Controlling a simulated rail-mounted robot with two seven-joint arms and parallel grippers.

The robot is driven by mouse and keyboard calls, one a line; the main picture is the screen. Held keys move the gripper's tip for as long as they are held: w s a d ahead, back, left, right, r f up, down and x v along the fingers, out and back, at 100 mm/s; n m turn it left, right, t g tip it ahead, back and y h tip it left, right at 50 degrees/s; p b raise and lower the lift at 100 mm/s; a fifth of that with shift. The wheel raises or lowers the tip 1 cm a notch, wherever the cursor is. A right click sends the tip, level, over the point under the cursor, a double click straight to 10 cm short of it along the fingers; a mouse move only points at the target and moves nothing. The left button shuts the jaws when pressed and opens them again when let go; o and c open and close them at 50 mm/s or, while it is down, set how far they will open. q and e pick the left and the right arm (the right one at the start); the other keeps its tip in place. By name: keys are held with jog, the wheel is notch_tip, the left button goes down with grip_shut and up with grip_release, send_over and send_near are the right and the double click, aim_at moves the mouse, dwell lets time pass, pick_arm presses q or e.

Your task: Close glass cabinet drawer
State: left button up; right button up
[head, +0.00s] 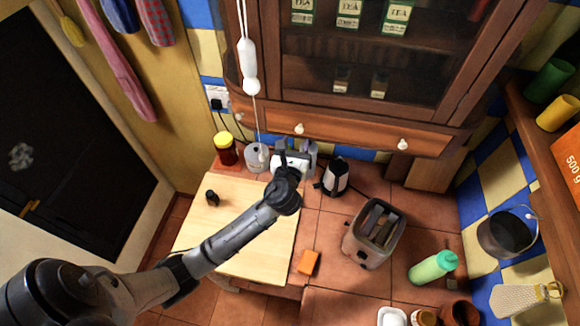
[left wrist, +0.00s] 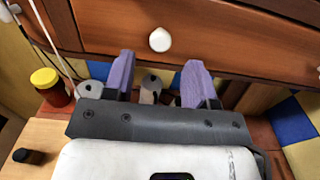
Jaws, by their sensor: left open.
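The glass cabinet (head: 370,55) hangs on the back wall, with glass panes in dark wooden frames. Its wooden drawer (head: 350,134) runs along the bottom and has two white knobs, a left one (head: 299,128) and a right one (head: 403,144). I cannot tell how far the drawer stands out. My left gripper (head: 295,149) is just below and in front of the left knob, apart from the drawer. In the left wrist view, its purple fingers (left wrist: 158,80) are spread and empty, with the drawer front (left wrist: 225,50) and a white knob (left wrist: 160,39) just beyond them. My right gripper is out of view.
Below stand a red jar with a yellow lid (head: 226,149), a black and white jug (head: 336,177), a toaster (head: 373,234) and a wooden board (head: 220,215). A white cord pull (head: 249,65) hangs left of the cabinet glass.

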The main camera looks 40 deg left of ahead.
pick_arm(q)
jog(key=b+v, duration=0.1)
jog(key=v, duration=0.8)
jog(key=shift+s+d, duration=0.1)
dwell(0.3)
jog(key=s+d+f+n+g+h+p, duration=0.1)
jog(key=s+d+f+n+g+h, duration=0.1)
jog(key=s+n, duration=0.6)
jog(key=s+d+f+n+g+h+p, duration=0.2)
jog(key=s+d+f+n+g+h, duration=0.1)
jog(key=s+n+g, duration=0.3)
jog(key=s+d+f+n+g+h+p, duration=0.2)
jog(key=s+f+n+g+h, duration=0.1)
jog(key=s+n, duration=0.7)
notch_tip(320, 180, down, 2)
jog(key=n+h, duration=0.1)
jog(key=n, duration=0.2)
jog(key=shift+s+d+n+g, duration=0.2)
jog(key=shift+s+n+g, duration=0.05)
jog(key=shift+n+g, duration=0.15)
